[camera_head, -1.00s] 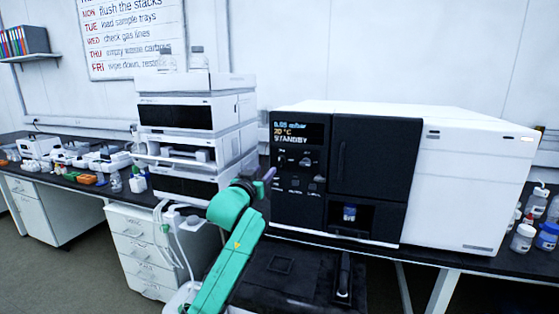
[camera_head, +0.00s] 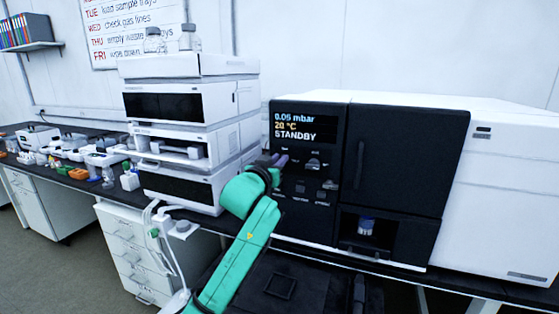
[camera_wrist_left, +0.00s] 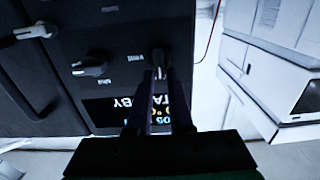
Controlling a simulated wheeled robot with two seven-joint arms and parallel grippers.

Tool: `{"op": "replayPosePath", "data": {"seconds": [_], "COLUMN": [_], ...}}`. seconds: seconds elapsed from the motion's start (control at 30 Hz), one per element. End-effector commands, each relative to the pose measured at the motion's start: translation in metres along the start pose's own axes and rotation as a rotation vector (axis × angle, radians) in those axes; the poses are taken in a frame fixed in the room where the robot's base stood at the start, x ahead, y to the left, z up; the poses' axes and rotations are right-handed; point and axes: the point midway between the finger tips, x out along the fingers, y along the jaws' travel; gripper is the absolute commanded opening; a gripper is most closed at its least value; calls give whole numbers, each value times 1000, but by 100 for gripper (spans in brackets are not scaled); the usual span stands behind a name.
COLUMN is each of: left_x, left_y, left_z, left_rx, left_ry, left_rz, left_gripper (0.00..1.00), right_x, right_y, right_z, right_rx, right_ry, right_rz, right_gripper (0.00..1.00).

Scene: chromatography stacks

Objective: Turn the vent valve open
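The vent valve is a small dark knob with a pale grip (camera_wrist_left: 159,62) on the black instrument panel (camera_head: 290,215), beside a small inverted label that seems to read vent. My left gripper (camera_wrist_left: 160,82) points at it, open, with one finger on each side and a gap between them. I cannot tell whether the fingertips touch the knob. In the head view my left gripper (camera_head: 279,160) is at the panel's left edge and hides this knob. The display (camera_head: 297,127) reads 0.05 mbar, 20 °C, STANDBY. My right gripper is not in view.
Another knob (camera_wrist_left: 90,67) sits close beside the valve, and a third knob (camera_wrist_left: 37,30) is farther off. A white instrument stack (camera_head: 190,130) stands left of the panel.

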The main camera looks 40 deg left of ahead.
Motion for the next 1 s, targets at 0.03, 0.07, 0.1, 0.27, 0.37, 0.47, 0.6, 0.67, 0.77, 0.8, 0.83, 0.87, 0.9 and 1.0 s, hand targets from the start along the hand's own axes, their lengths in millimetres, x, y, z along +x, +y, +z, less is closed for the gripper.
{"op": "replayPosePath", "data": {"seconds": [0.03,0.07,0.1,0.27,0.37,0.47,0.6,0.67,0.77,0.8,0.83,0.87,0.9,1.0], "left_x": [0,0,0,0,0,0,1,1,1,1,1,1,1,1], "left_y": [0,0,0,0,0,1,1,2,3,4,4,4,5,6], "left_z": [0,0,0,1,0,0,0,-1,0,-1,-1,0,0,0], "left_rx": [0,0,0,2,13,37,99,135,209,242,268,295,333,427], "left_ry": [0,-1,-1,-1,-2,-2,-3,-3,-5,-4,-4,-5,-6,-5], "left_rz": [0,0,0,0,0,0,0,-1,0,0,0,0,0,0], "left_gripper": [0,0,0,0,0,0,0,0,0,0,0,0,0,0], "right_x": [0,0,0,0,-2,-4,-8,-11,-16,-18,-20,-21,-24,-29], "right_y": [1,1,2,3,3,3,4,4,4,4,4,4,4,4], "right_z": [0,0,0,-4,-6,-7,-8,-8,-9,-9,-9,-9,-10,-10], "right_rx": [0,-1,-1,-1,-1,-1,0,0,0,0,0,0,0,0], "right_ry": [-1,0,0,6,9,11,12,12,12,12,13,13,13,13], "right_rz": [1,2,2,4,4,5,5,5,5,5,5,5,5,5], "right_gripper": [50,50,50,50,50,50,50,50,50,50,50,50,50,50]}}
